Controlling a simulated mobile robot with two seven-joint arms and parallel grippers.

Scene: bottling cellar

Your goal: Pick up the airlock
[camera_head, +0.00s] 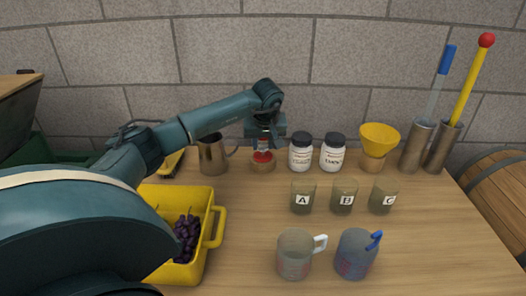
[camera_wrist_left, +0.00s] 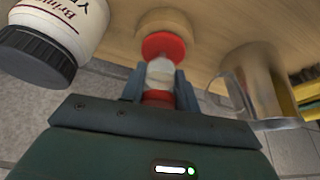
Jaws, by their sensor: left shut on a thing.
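The airlock (camera_head: 263,156) is a small piece with a red lower part and a pale, clear middle, upright over a round wooden stand (camera_head: 263,167) at the back of the table. My left gripper (camera_head: 265,143) comes down on it from above and is shut on it. In the left wrist view the fingers (camera_wrist_left: 160,88) stand on either side of the airlock's pale middle (camera_wrist_left: 160,72), with its red disc (camera_wrist_left: 163,46) beyond the fingertips, close to the wooden stand (camera_wrist_left: 166,20). I cannot tell whether the airlock still touches the stand. My right gripper does not show.
A metal jug (camera_head: 212,155) stands just left of the airlock, and two white jars with black lids (camera_head: 300,153) stand just right. Beakers A, B and C (camera_head: 303,197), two measuring jugs (camera_head: 295,256) and a yellow crate of grapes (camera_head: 208,215) stand nearer.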

